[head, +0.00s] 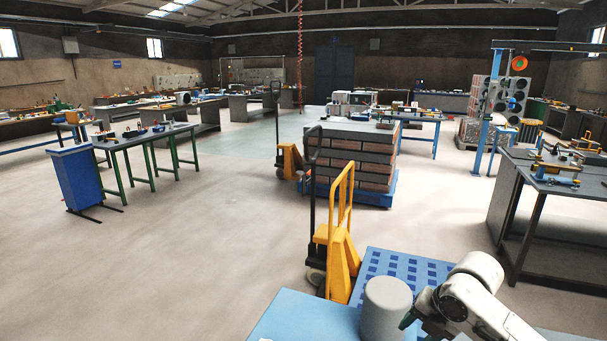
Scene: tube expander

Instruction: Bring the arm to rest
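My white arm (475,295) reaches in from the lower right of the head view. Its end, with a dark green part (408,320), is beside a grey cylinder (385,308) at the bottom of the picture. My gripper's fingers are mostly cut off or hidden, so I cannot tell whether they are open or shut, or whether they touch the cylinder.
A light blue surface (300,318) and a blue gridded pallet (405,264) lie around the cylinder. A yellow pallet truck (340,250) stands close behind. A loaded blue pallet (378,197) is farther back. A workbench (545,190) stands right.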

